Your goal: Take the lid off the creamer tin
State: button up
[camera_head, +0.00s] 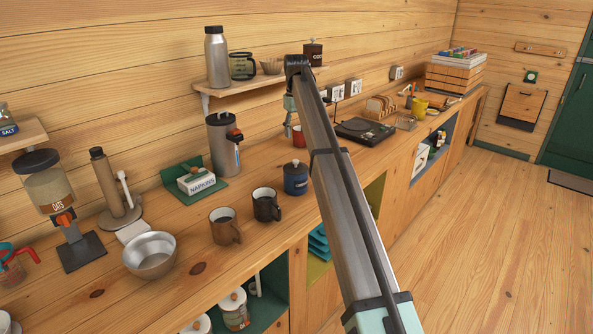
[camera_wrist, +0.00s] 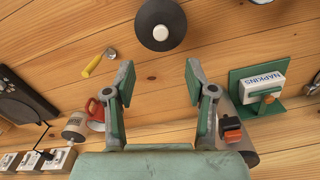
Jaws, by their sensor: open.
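A dark blue tin (camera_head: 295,184) with a dark lid and pale knob stands on the counter in the head view; its label is too small to read, but it looks like the creamer tin. From above, in the wrist view, its round dark lid (camera_wrist: 147,16) with a white knob is at the top centre. The lid is on the tin. My gripper (camera_wrist: 160,82) is open and empty, its fingertips apart from the lid, with bare counter between them. In the head view my arm hides most of the gripper.
A red mug (camera_wrist: 95,115) and a yellow-handled utensil (camera_wrist: 92,66) lie to the left in the wrist view. The napkin holder (camera_wrist: 248,103) and a grey dispenser (camera_wrist: 243,143) are right. Black (camera_head: 266,207) and brown (camera_head: 224,229) mugs stand left of the tin in the head view.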

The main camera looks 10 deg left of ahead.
jog(key=p, duration=0.1)
send_over(296, 160)
notch_tip(296, 160, down, 7)
jog(key=shift+w+f, duration=0.1)
jog(key=shift+f, duration=0.05)
jog(key=shift+f+p, duration=1.15)
jog(key=shift+f, duration=1.5)
jog(key=c, duration=1)
